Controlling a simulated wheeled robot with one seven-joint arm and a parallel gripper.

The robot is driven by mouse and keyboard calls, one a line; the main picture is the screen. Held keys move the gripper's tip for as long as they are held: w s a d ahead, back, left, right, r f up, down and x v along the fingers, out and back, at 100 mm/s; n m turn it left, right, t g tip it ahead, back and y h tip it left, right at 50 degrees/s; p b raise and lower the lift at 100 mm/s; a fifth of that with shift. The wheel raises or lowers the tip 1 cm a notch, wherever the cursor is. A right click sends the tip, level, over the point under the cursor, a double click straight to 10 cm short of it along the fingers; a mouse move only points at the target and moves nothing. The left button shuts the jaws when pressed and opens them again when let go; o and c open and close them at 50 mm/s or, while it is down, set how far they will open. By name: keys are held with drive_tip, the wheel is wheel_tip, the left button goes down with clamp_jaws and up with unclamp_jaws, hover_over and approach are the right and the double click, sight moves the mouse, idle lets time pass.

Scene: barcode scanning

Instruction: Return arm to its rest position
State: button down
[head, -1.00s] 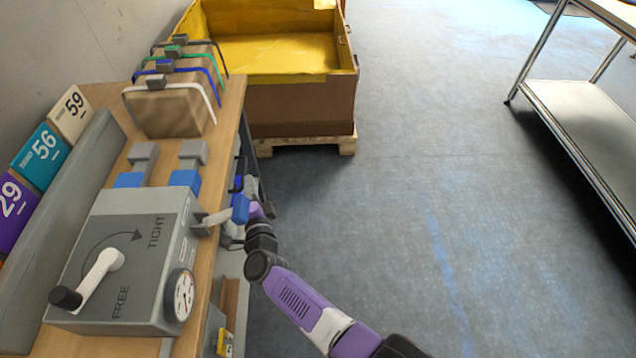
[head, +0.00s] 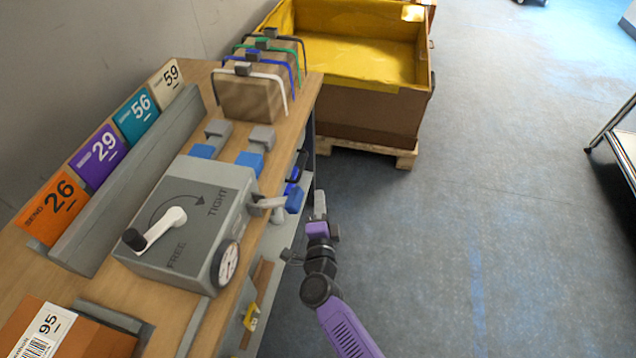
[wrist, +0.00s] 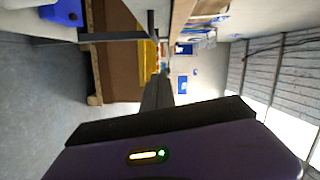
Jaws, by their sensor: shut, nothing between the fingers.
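My gripper (head: 319,203) shows in the head view just off the bench's right edge, over the floor. Its fingers are shut with nothing between them. My purple arm (head: 345,330) runs from it down to the bottom of the picture. A blue handheld device (head: 294,198) sits at the bench edge to the left of my gripper, with a small gap between them. In the wrist view, my dark fingers (wrist: 157,92) point away from the camera, closed together. A blue object (wrist: 66,12) shows at the top left there.
The wooden bench (head: 205,320) carries a grey crank box (head: 215,190), strapped cardboard boxes (head: 250,97), numbered cards (head: 97,150) and a brown box (head: 95,340). A yellow-lined crate (head: 370,115) stands behind. The floor (head: 480,230) to the right is clear up to a metal table (head: 628,150).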

drive_tip(key=shift+s+r, duration=0.1)
drive_tip(key=shift+s, duration=1.3)
drive_tip(key=s+a+r+n+t+y, duration=0.1)
drive_tip(key=s+r+n+t+y, duration=0.15)
drive_tip(key=s+r+n, duration=0.45)
drive_tip(key=s+d+r+n+g, duration=0.1)
drive_tip(key=s+d+r+n, duration=0.2)
drive_tip(key=s, duration=0.9)
drive_tip(key=s+d+r+n+g+h, duration=0.1)
drive_tip(key=s+d+r+n+g, duration=0.1)
drive_tip(key=s+d, duration=0.6)
drive_tip(key=s+d+r+n+g, duration=0.2)
drive_tip(key=s+d+r+n, duration=0.2)
drive_tip(key=s, duration=1.2)
drive_tip(key=shift+d+r, duration=0.8)
drive_tip(key=shift+r, duration=0.05)
